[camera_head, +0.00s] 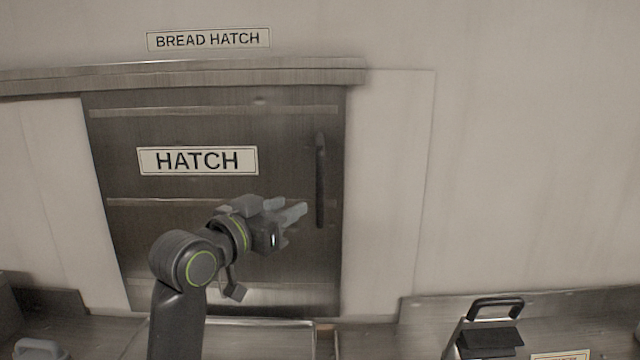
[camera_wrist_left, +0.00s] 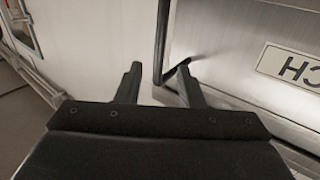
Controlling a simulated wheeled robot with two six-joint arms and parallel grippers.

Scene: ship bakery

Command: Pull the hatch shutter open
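The hatch shutter (camera_head: 220,130) is a dark metal panel with a "HATCH" label, and it covers the opening in the wall. Its dark vertical handle (camera_head: 320,180) is near the shutter's right edge. My left gripper (camera_head: 298,212) is in front of the shutter, just left of the handle's lower part, with its fingers pointing right. In the left wrist view the fingers are apart, and the handle (camera_wrist_left: 162,40) appears between the fingertips. No grip on it shows; I cannot tell whether the fingertips reach around it. My right gripper is not in view.
A metal rail (camera_head: 200,75) runs above the shutter, under a "BREAD HATCH" sign (camera_head: 208,39). A dark object with a loop handle (camera_head: 490,330) stands at the lower right. A grey item (camera_head: 40,349) shows at the lower left. The wall right of the shutter is bare.

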